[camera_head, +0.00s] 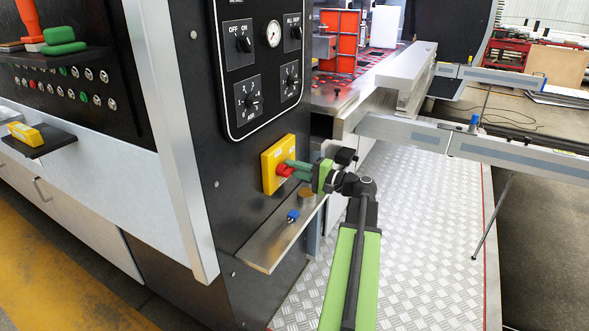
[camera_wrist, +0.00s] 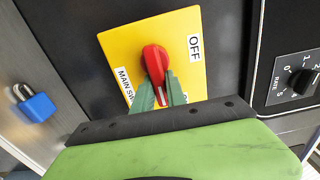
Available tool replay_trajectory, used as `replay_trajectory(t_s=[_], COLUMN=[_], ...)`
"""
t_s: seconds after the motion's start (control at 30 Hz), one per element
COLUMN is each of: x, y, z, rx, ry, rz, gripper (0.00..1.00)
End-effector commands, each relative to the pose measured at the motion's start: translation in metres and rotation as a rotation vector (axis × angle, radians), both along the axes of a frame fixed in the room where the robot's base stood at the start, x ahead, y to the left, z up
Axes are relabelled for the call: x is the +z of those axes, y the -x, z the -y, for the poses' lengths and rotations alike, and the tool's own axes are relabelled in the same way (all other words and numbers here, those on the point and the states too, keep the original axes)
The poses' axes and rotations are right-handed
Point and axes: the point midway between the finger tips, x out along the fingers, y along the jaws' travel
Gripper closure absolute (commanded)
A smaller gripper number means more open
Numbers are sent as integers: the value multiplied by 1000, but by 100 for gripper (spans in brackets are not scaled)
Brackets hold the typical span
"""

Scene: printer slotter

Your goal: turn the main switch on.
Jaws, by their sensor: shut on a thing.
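The main switch is a red rotary handle (camera_wrist: 155,66) on a yellow plate (camera_wrist: 118,52), set low on the machine's black front panel. The plate also shows in the head view (camera_head: 275,160), with the red handle (camera_head: 284,170) at its lower right. In the wrist view the word OFF is at the plate's right side, and a partly hidden "MAIN SW" label is at its left. My gripper (camera_head: 288,166) reaches in from the right, with its green fingers shut on the red handle. In the wrist view the fingers (camera_wrist: 157,92) lie on both sides of the handle, whose lower part is between them.
A control panel with a gauge (camera_head: 273,34) and several knobs is above. Metal rails (camera_head: 480,145) extend right over a checkered metal floor.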

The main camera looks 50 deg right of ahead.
Motion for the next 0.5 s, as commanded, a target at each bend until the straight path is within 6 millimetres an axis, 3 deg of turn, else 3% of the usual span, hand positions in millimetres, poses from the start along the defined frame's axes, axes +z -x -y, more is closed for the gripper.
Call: replay_trajectory(t_s=[0.03, 0.2, 0.5], x=[-3, -2, -1], y=[1, 0, 3], z=[-6, -5, -2], rx=[16, 15, 10], ry=[1, 1, 1], rz=[-9, -6, -4], gripper=[81, 62, 62])
